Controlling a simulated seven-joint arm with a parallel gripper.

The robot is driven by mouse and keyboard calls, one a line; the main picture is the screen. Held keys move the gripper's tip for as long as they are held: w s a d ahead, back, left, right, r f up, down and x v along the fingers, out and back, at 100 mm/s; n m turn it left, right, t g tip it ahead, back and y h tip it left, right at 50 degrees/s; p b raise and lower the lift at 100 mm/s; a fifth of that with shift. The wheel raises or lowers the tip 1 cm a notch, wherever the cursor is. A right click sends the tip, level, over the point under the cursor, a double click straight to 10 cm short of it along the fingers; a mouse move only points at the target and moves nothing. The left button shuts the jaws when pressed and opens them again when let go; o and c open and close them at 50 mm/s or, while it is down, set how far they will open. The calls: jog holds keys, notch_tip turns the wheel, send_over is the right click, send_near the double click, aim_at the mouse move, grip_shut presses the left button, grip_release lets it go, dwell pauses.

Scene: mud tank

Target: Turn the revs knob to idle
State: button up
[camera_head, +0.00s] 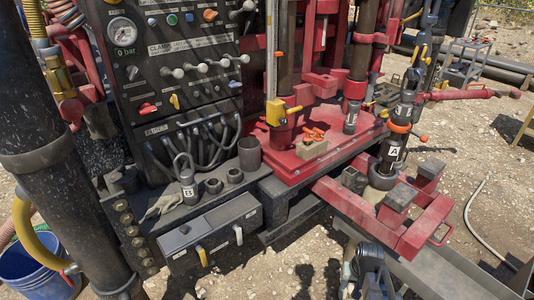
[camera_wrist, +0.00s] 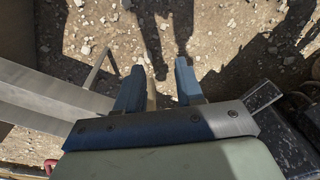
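The black control panel (camera_head: 190,60) stands at the upper left in the head view. It carries a pressure gauge (camera_head: 122,31), a red knob (camera_head: 147,109), a yellow knob (camera_head: 174,101), an orange knob (camera_head: 210,15) and a dark knob with a pale pointer (camera_head: 132,72). The labels are too small to read, so I cannot tell which is the revs knob or its setting. My gripper (camera_head: 370,268) is at the bottom edge, low and right of the panel, far from the knobs.
A row of levers (camera_head: 205,67) sticks out of the panel, with looped hoses (camera_head: 205,140) below. A grey box (camera_head: 212,232) with handles juts out beneath. The red rig base (camera_head: 330,140) and red clamp frame (camera_head: 400,235) lie between and beside.

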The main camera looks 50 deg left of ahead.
jog(key=w+a+r+n+y, duration=0.1)
jog(key=a+r+y, duration=0.1)
jog(key=a+r, duration=0.8)
jog(key=m+y, duration=0.3)
jog(key=y, duration=1.2)
send_near(213, 16)
jog(key=a, duration=0.9)
jog(key=shift+w+a, duration=0.15)
jog(key=shift+a, duration=0.15)
jog(key=shift+f, duration=0.1)
jog(key=shift+c, duration=0.5)
